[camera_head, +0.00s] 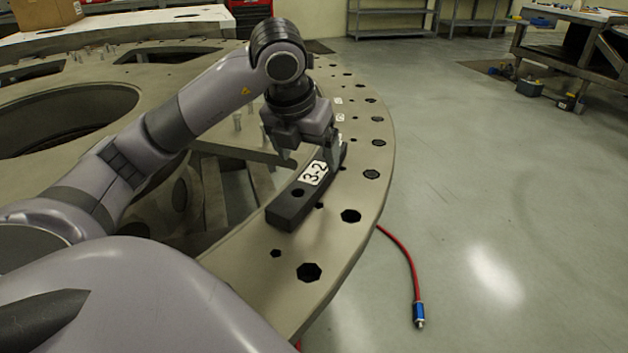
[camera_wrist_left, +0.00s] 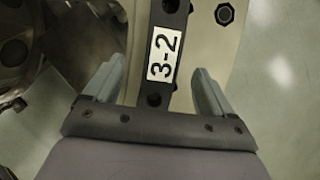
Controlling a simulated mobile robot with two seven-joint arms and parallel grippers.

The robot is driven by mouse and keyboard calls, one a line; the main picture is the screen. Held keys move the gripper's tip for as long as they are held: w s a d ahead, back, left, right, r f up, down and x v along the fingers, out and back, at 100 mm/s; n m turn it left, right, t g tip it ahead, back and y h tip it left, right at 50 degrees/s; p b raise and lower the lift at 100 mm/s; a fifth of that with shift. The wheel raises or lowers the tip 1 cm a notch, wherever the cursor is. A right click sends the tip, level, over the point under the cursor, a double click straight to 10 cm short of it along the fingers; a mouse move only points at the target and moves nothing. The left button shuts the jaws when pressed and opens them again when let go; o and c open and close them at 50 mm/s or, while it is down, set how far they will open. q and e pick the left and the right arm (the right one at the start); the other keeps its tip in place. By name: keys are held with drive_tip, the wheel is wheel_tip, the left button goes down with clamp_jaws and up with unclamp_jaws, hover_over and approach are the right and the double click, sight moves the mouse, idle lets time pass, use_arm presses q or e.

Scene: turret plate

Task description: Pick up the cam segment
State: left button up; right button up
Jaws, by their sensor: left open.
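The cam segment is a dark curved bar (camera_head: 291,208) with a white "3-2" label, lying on the rim of the large turret plate (camera_head: 245,262). My left gripper (camera_head: 309,152) is over the far half of the bar, pointing down. In the left wrist view the bar (camera_wrist_left: 171,22) runs between the two spread fingers of the gripper (camera_wrist_left: 158,88), with a gap on each side. The gripper is open and holds nothing. The far end of the bar is partly hidden behind the gripper in the head view. My right gripper is not in view.
The plate rim has several dark holes, one of them (camera_head: 309,272) near the bar's close end. A red hose (camera_head: 405,255) with a blue fitting lies on the floor at right. A workbench (camera_head: 570,40) stands at the back right. The floor between is mostly clear.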

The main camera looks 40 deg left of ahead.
sight(315, 172)
use_arm(q)
drive_tip(key=x, duration=0.4)
drive_tip(key=shift+w+d+f, duration=0.1)
drive_tip(key=shift+w+f, duration=0.05)
drive_tip(key=shift+f, duration=0.25)
drive_tip(key=c, duration=1.4)
drive_tip(key=shift+r, duration=0.2)
